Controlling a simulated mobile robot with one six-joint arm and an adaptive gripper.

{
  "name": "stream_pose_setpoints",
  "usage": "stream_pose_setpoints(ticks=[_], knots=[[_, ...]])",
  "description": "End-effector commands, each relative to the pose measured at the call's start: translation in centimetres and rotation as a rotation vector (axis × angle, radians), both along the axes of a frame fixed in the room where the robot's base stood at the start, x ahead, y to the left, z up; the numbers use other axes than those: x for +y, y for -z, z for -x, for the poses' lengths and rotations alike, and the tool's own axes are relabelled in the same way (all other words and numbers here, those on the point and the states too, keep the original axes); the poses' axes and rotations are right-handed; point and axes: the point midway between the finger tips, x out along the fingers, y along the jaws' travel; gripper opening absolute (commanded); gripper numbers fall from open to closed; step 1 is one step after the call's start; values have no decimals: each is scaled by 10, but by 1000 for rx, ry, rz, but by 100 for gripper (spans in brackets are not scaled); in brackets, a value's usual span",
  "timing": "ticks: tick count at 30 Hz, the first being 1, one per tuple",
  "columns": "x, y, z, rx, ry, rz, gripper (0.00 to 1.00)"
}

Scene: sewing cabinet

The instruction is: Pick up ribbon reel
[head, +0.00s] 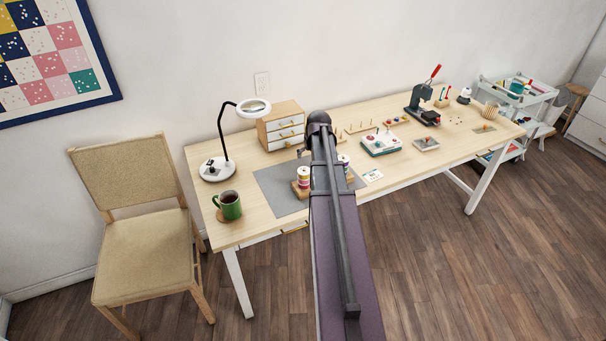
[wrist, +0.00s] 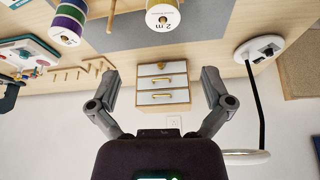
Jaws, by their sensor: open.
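Two ribbon reels stand on the table. In the wrist view, which is upside down, one reel (wrist: 163,14) has a cream face marked "2 m" and is cut by the top edge. The other reel (wrist: 68,22) has green and purple bands. Another reel (head: 343,160) is partly hidden behind my arm. My gripper (wrist: 160,88) is open and empty, its fingers apart from both reels; in the head view my arm mostly hides it.
A small drawer cabinet (head: 281,127) stands at the back and shows between my fingers in the wrist view. A magnifier lamp (head: 217,168) and green mug (head: 229,205) are at left. A white-and-teal device (head: 381,142) is at right. The grey mat (head: 275,180) is partly bare.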

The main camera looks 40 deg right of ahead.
Motion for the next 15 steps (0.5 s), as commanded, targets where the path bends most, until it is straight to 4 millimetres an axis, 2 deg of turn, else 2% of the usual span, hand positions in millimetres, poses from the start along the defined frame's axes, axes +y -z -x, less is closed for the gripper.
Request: stream_pose_setpoints(ticks=[8, 15], knots=[[0, 1, 0, 1, 0, 0, 100], [-1, 12, -3, 1, 0, 0, 100]])
